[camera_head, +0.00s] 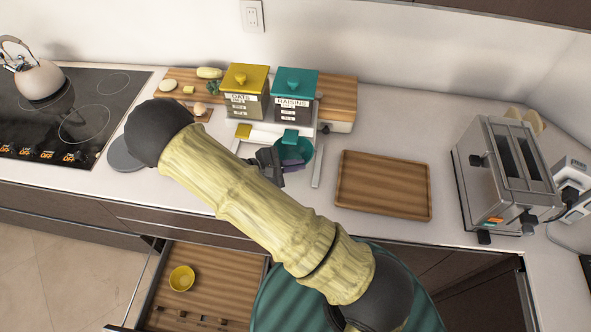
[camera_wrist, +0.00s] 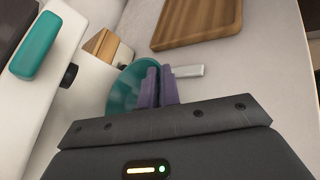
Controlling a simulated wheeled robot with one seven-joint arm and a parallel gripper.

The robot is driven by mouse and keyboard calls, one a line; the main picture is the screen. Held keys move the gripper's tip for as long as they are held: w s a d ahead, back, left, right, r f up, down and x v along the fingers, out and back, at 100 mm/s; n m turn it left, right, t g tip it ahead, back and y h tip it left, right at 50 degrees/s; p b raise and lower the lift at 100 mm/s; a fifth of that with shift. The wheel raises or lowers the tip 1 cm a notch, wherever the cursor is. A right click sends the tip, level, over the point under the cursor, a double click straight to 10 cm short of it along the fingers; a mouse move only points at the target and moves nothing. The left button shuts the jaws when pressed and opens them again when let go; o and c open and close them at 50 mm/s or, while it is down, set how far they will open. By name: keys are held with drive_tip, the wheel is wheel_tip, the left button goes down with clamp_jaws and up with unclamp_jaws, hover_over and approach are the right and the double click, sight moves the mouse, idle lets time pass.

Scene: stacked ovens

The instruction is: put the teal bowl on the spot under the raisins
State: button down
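The teal bowl (camera_head: 306,149) is at the front of the dispenser, below the raisins canister (camera_head: 293,87) with its teal lid. My gripper (camera_head: 292,165) is at the bowl's near side, partly hidden behind my arm. In the wrist view, the purple fingers (camera_wrist: 158,84) are close together over the rim of the teal bowl (camera_wrist: 124,88), one inside the bowl, and look shut on it. The teal lever (camera_head: 290,137) of the raisins side is just above the bowl. The bowl's underside is hidden, so I cannot tell whether it touches the surface.
The oats canister (camera_head: 246,92) with a yellow lid stands left of the raisins. A wooden tray (camera_head: 384,185) lies to the right, then a toaster (camera_head: 505,170). A stovetop (camera_head: 65,115) with a kettle is at left. An open drawer (camera_head: 215,290) below holds a yellow bowl (camera_head: 181,278).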

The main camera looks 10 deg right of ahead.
wheel_tip(320, 180, down, 3)
drive_tip(key=shift+d+r+p, duration=0.1)
drive_tip(key=shift+r+p, duration=0.05)
drive_tip(key=shift+p, duration=0.5)
drive_tip(key=shift+w+p, duration=0.15)
drive_tip(key=shift+p, duration=0.15)
drive_tip(key=shift+f, duration=0.35)
drive_tip(key=c, duration=1.6)
unclamp_jaws()
drive_tip(key=shift+f, duration=0.1)
drive_tip(key=b+v, duration=0.3)
drive_tip(key=v, duration=0.9)
drive_tip(key=shift+b, duration=0.35)
